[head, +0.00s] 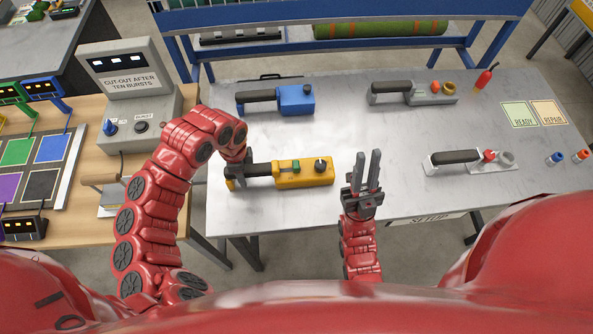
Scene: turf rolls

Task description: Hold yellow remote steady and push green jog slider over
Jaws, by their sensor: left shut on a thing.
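The yellow remote (318,177) lies on the grey metal table, with its black handle pointing left.
A blue remote (293,99) lies behind the yellow one. Two grey remotes with black handles (425,93) (480,160) lie to the right. A red bottle (485,77), READY and REPAIR cards (519,115) and small caps (556,158) are at the far right. The mid-table (370,130) is clear.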

